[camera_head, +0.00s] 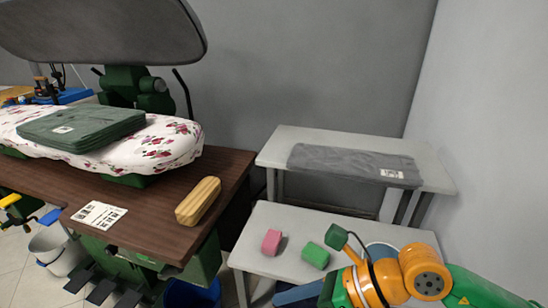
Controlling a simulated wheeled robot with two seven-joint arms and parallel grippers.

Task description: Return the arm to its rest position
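My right arm (402,279), green and orange, comes in from the lower right over the front of the near light-grey table (285,220). A dark green part with a thin black cable sticks up at its left. The arm's links hide its fingers, so I cannot tell whether that gripper is open or shut, or holds anything. My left arm and gripper are not in view.
A pink block (271,242) and a green block (315,255) lie on the near table. Grey cloth (350,165) lies on the back table. Left, a press holds folded green cloth (82,127); a wooden block (198,201) lies nearby.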

